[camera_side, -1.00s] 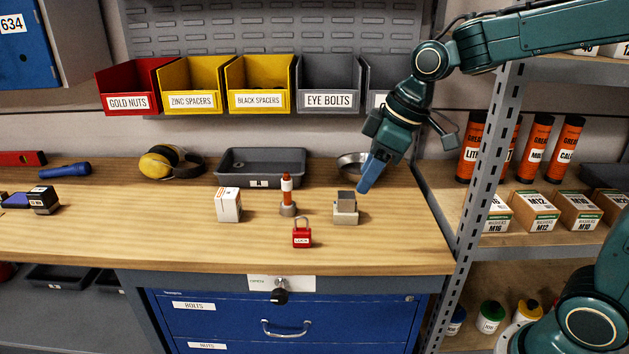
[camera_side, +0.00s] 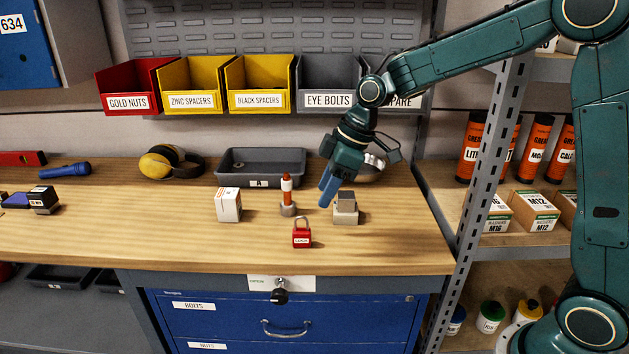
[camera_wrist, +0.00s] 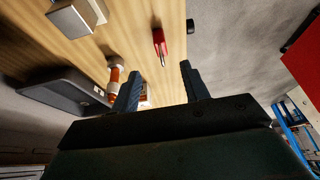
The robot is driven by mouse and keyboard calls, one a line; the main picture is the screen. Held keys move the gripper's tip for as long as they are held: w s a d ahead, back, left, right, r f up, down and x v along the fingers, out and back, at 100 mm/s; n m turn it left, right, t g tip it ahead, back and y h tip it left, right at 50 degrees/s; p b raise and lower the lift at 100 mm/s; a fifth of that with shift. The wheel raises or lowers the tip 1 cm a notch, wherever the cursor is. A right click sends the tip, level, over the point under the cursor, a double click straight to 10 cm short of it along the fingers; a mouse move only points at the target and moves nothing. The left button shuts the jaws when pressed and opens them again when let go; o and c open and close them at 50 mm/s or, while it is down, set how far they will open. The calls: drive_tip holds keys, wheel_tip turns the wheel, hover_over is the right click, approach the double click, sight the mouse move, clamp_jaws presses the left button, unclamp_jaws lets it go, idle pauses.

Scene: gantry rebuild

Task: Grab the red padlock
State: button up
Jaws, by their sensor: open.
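The red padlock (camera_side: 302,236) stands upright on the wooden bench near its front edge, shackle up, with a white label on its face. In the wrist view the padlock (camera_wrist: 159,42) shows beyond and between the fingertips. My gripper (camera_side: 327,194) is above the bench, behind and to the right of the padlock and apart from it. Its two blue fingers, seen in the wrist view (camera_wrist: 160,80), are open with nothing between them.
A grey metal block (camera_side: 346,211) sits close to the right of my gripper. A red-and-white post (camera_side: 287,194) and a white box (camera_side: 228,204) stand to the left. A grey tray (camera_side: 262,168) lies behind. The bench left of the padlock is clear.

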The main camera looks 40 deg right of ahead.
sight(301, 230)
drive_tip(key=x, duration=0.6)
drive_tip(key=shift+w+a+f, duration=0.1)
drive_tip(key=shift+a+f, duration=0.05)
drive_tip(key=shift+f, duration=0.25)
drive_tip(key=shift+w+f, duration=0.1)
drive_tip(key=shift+f, duration=0.2)
drive_tip(key=shift+a, duration=0.1)
drive_tip(key=shift+x, duration=2.55)
drive_tip(key=shift+w+a+r, duration=0.1)
drive_tip(key=shift+w+a, duration=0.05)
drive_tip(key=shift+c, duration=0.3)
clamp_jaws()
